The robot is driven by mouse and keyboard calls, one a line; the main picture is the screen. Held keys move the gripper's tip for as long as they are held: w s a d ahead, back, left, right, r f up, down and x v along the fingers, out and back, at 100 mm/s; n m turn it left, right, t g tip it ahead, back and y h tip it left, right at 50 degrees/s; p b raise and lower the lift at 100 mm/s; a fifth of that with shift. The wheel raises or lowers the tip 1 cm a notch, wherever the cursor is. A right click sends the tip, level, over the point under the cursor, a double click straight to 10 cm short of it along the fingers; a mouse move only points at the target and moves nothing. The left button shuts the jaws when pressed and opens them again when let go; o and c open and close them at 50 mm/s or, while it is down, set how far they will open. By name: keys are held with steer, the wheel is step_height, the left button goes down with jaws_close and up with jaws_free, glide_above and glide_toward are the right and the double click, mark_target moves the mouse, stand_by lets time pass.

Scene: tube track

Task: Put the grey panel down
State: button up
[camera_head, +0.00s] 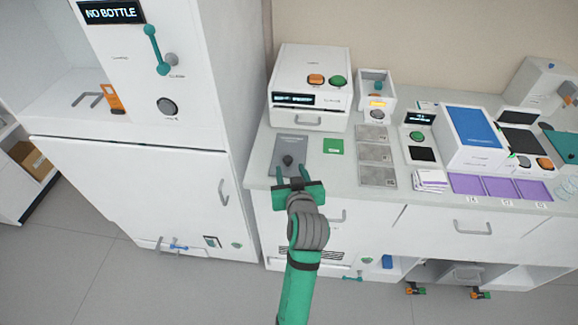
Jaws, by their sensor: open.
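The grey panel (290,144) lies flat on the white counter, near its left end and in front of a white machine. It has a dark round knob (288,161) near its front part. My gripper (292,173) is open at the panel's front edge, with one green finger on each side of the knob. The fingers appear apart from the knob. I cannot tell how high they are above the panel.
A white machine (311,80) with orange and green buttons stands behind the panel. A green card (334,146) and several grey plates (375,153) lie to the right. A tall white cabinet (190,75) stands close on the left.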

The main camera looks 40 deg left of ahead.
steer(key=v, duration=0.7)
steer(key=s+d+f+m+t+h, duration=0.25)
steer(key=d+f, duration=0.45)
steer(key=d, duration=0.4)
steer(key=s+d+f+m+t+h, duration=0.2)
steer(key=s+d+f+m+h, duration=0.3)
steer(key=d, duration=0.6)
steer(key=s+d+m+t+h, duration=0.1)
steer(key=s+d, duration=0.2)
steer(key=s, duration=0.6)
steer(key=s+d+m+h, duration=0.1)
steer(key=s+d, duration=0.3)
steer(key=s, duration=0.6)
steer(key=shift+t, duration=0.35)
steer(key=shift+s+d, duration=0.1)
steer(key=shift+s, duration=0.05)
